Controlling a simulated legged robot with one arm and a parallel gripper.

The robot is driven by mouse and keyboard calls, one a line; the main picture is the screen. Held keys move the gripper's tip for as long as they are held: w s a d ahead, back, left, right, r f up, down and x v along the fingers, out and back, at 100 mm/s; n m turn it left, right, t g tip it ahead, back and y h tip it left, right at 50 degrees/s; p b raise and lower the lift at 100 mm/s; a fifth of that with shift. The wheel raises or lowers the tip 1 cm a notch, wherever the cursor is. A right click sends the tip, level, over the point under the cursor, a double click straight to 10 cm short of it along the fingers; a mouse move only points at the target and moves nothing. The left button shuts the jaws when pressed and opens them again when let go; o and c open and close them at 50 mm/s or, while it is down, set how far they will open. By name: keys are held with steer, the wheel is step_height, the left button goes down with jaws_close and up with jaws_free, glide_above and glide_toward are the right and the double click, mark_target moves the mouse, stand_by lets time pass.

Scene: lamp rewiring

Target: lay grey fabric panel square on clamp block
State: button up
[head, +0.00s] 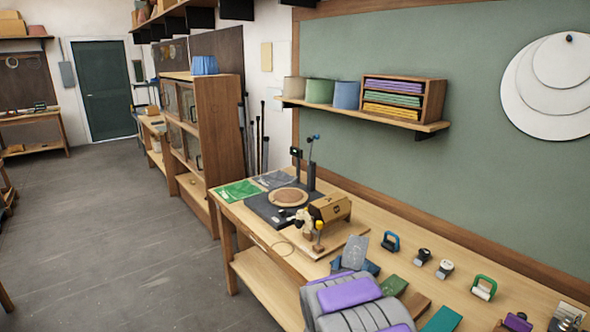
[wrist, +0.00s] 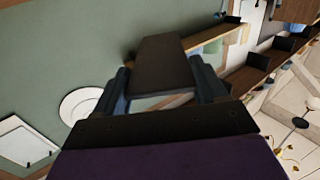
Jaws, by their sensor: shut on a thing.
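My gripper (head: 356,267) is low over the front of the workbench, at the end of my grey and purple arm. It is shut on a small grey panel (head: 355,249), which stands up tilted from the blue jaws. In the wrist view the panel (wrist: 160,64) looks dark and sits between the blue fingers, in front of the wall. A wooden block (head: 331,207) on a wooden board, behind the gripper, may be the clamp block; I cannot tell for sure. The panel looks apart from it.
A dark base (head: 262,206) with a round wooden disc stands at the bench's far end, beside a green sheet (head: 238,192) and a grey sheet (head: 277,179). Hand tools, including a blue-handled one (head: 390,241), line the back right. Green pieces (head: 393,285) lie near my arm.

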step_height(320, 180, up, 13)
steer(key=w+a+n+t+y, duration=0.1)
steer(key=a+n+y, duration=0.25)
steer(key=y, duration=0.25)
steer(key=f, duration=0.2)
steer(key=d+f+m+h, duration=0.1)
steer(key=f, duration=0.1)
steer(key=f+h, duration=0.1)
steer(key=f, duration=0.2)
steer(key=shift+w+d+f, duration=0.1)
steer(key=shift+w+d, duration=0.1)
steer(key=shift+w, duration=0.15)
steer(key=s+d+f+m+g+h, duration=0.3)
steer(key=s+f+h, duration=0.3)
steer(key=s+f, duration=0.2)
steer(key=s+d+f+m+g+h, duration=0.3)
steer(key=s+d+f+m+h, duration=0.2)
steer(key=s+f, duration=0.3)
step_height(320, 180, down, 4)
steer(key=shift+s+d+r+m+g+h, duration=0.15)
steer(key=shift+s+m+g+h, duration=0.15)
steer(key=shift+m+g+h, duration=0.15)
steer(key=shift+w+d, duration=0.1)
